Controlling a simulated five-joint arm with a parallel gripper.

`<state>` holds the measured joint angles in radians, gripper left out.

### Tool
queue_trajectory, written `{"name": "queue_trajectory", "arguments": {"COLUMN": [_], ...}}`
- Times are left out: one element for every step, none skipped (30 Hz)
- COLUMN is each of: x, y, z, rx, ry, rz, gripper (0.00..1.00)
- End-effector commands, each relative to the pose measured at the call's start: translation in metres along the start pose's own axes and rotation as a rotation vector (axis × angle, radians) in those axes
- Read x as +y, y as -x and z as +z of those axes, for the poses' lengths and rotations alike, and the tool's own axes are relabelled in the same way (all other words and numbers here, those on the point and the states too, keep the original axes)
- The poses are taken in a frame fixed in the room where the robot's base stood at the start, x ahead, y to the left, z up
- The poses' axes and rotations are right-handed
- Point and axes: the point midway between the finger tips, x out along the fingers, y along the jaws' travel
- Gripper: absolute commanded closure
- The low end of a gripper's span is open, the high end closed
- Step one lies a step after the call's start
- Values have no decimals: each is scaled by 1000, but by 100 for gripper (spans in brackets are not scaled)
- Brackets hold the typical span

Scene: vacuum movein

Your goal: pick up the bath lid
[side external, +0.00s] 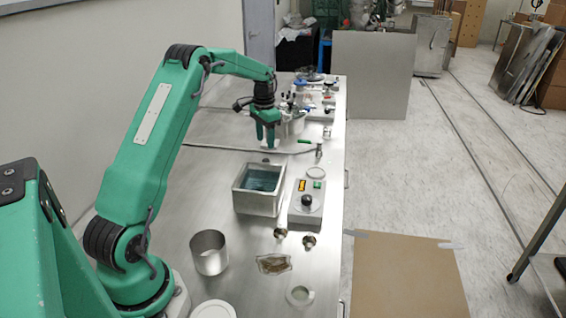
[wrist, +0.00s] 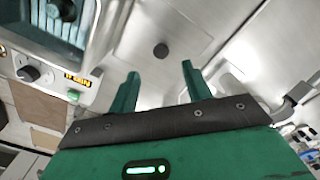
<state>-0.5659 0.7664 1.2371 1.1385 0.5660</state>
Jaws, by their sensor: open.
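The bath lid (wrist: 184,52) looks like a flat steel plate with a small round black knob (wrist: 161,50), lying beside the bath in the wrist view. My gripper (wrist: 160,70) is open and empty. Its two fingers are apart, and the knob appears just beyond the gap between their tips. In the side external view my gripper (side external: 266,146) points down over the steel table, just behind the bath. The lid is hard to make out there against the steel. The open bath (side external: 257,207) is a square steel tank with blue-green water; it also shows in the wrist view (wrist: 98,38).
A control box (side external: 306,207) with a dark knob stands right of the bath. A steel beaker (side external: 209,253), small metal cups (side external: 309,241) and a clear bag (side external: 273,264) lie nearer. Bottles and apparatus (side external: 310,97) crowd the far end. A rail crosses the table near my gripper.

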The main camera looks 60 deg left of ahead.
Motion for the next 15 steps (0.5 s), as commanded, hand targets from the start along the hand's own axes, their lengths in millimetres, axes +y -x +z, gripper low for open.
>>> {"name": "queue_trajectory", "arguments": {"x": [0,0,0,0,0,0,0,0,0,0,0,0,0,0,0], "y": [0,-1,-2,-4,-6,-9,-11,-14,-17,-20,-22,-24,-25,-26,-26], "z": [0,0,0,0,0,0,0,0,0,0,0,0,0,0,0], "rx": [0,0,0,-1,-1,-1,-2,-2,-2,-2,-1,0,0,0,0], "ry": [0,0,0,0,0,0,0,0,0,0,1,1,1,1,1], "rz": [0,0,0,0,0,1,1,1,1,1,1,0,0,0,0], "gripper": [51,51,51,51,51,51,51,51,51,51,51,51,51,51,51]}}
